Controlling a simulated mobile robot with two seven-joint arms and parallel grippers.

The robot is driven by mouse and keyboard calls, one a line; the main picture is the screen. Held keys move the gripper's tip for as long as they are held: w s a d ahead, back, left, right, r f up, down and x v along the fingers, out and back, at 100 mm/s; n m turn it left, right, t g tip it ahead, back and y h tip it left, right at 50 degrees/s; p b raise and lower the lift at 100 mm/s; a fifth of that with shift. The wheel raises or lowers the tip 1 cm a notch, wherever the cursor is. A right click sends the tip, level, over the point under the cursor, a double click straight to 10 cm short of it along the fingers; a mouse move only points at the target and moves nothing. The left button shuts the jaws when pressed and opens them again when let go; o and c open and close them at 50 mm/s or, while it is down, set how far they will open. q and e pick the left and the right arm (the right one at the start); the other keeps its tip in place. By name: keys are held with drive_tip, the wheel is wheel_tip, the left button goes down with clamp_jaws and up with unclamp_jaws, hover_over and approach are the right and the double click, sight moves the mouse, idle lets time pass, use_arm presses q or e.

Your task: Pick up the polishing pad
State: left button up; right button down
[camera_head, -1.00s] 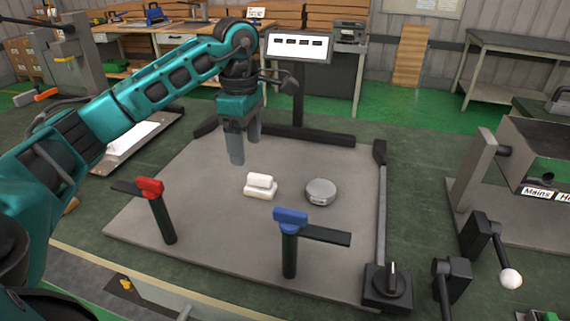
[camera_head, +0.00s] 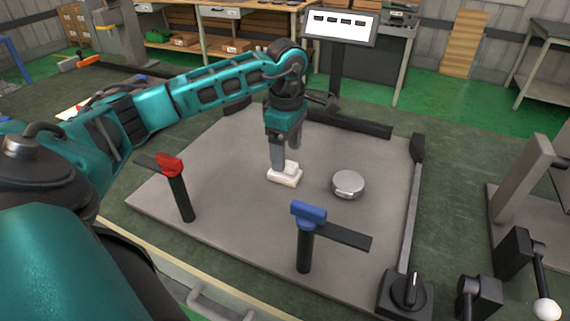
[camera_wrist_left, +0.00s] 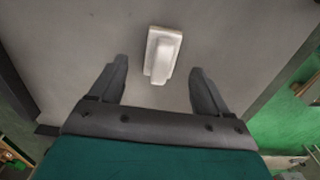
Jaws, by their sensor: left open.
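The polishing pad is a small white block with a raised grip on top (camera_head: 285,177). It lies on the grey plate (camera_head: 235,215), just left of a round metal disc. My left gripper (camera_head: 287,160) points down just above and behind the pad, and its near finger covers part of the pad in the head view. In the left wrist view the pad (camera_wrist_left: 161,54) lies ahead of the fingertips and between their lines. The left gripper (camera_wrist_left: 158,75) is open with nothing between its fingers. My right gripper is not in view.
A round metal disc (camera_head: 348,184) lies right of the pad. A red-topped post (camera_head: 178,190) and a blue-topped post (camera_head: 306,235) with flat arms stand toward the front. A display on a stand (camera_head: 340,28) is behind. A black knob box (camera_head: 406,293) sits at the front right.

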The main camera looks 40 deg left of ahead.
use_arm(q)
wheel_tip(320, 180, down, 4)
drive_tip(key=shift+s+a+f, duration=0.1)
drive_tip(key=shift+s+f, duration=0.05)
drive_tip(key=shift+c, duration=0.2)
drive_tip(key=c, duration=1.1)
drive_tip(key=shift+r, duration=0.2)
drive_tip(key=shift+r+p, duration=1.25)
drive_tip(key=shift+r, duration=8.65)
